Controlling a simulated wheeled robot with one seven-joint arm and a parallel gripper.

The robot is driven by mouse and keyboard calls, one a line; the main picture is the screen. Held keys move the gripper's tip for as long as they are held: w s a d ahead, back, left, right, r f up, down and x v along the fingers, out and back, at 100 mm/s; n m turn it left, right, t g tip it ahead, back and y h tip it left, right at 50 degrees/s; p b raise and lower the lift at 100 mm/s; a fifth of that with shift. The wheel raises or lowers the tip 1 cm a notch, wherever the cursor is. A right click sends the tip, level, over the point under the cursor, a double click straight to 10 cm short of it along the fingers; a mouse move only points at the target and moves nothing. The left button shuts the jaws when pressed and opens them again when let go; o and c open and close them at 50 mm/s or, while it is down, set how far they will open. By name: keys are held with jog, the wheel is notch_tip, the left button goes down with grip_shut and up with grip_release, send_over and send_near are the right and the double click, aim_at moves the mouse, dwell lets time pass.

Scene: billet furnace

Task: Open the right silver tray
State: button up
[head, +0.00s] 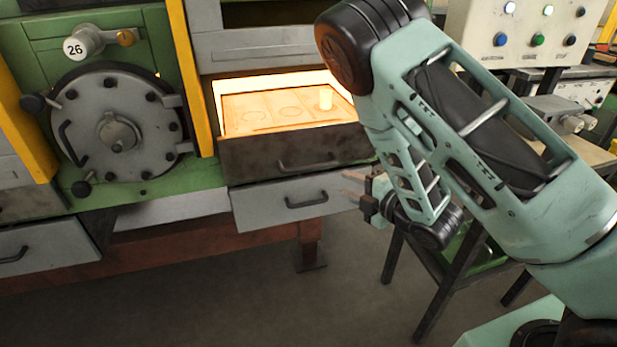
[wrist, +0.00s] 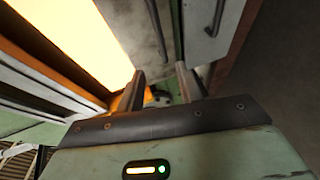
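The right silver tray (head: 262,208) is a grey drawer with a black bar handle (head: 306,200), below a dark open drawer. Whether it stands slightly out is hard to tell. In the wrist view its pale front (wrist: 203,45) and handle (wrist: 217,18) show at the upper right. My gripper (head: 348,186) is beside the right end of the tray front, to the right of the handle and apart from it. Its two fingers (wrist: 160,85) stand apart in the wrist view with nothing held between them. My arm hides part of the area behind the tray's right end.
A left silver tray (head: 50,245) and round furnace door (head: 118,125) are left. A dark-legged stand (head: 435,300) is right. Floor ahead is clear.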

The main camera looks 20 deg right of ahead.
aim_at(310, 169)
jog(key=b, duration=0.3)
jog(key=shift+w+a+f, duration=0.2)
jog(key=shift+w+f, duration=0.15)
jog(key=shift+b, duration=0.65)
jog(key=b, duration=0.3)
jog(key=shift+w+f, duration=0.15)
jog(key=x, duration=0.9)
jog(key=p+x, duration=0.1)
jog(key=x, duration=0.4)
jog(key=shift+w+a+r, duration=0.1)
jog(key=shift+w+r, duration=0.15)
grip_shut()
